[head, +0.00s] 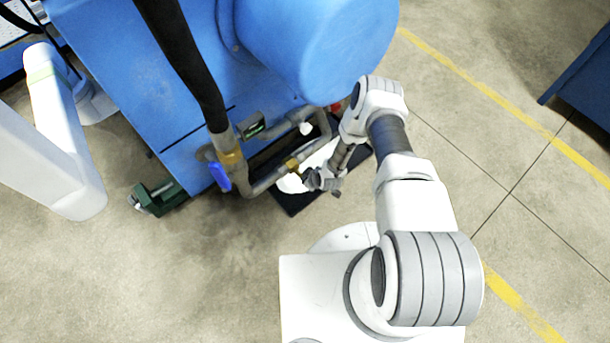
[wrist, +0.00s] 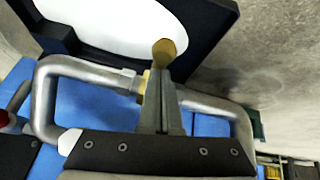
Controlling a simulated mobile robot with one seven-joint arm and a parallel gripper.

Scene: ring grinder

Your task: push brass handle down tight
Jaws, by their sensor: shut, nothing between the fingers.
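The brass handle (wrist: 164,50) shows in the wrist view as a rounded brass end just beyond my fingertips. A brass fitting (wrist: 143,82) on the grey pipe lies just left of the fingers, partly hidden by them. My gripper (wrist: 162,75) is shut and empty. Its tips are at or very close to the brass handle; I cannot tell whether they touch. In the head view, brass (head: 291,164) shows on the pipe, and my gripper (head: 318,181) is just right of it.
The grey pipe (head: 262,186) loops out from the blue machine (head: 150,70). A blue valve lever (head: 219,176) and a thick black hose (head: 190,60) are at its left. A black tray (head: 292,205) with white inside lies below. A green item (head: 157,197) stands left. Floor in front is clear.

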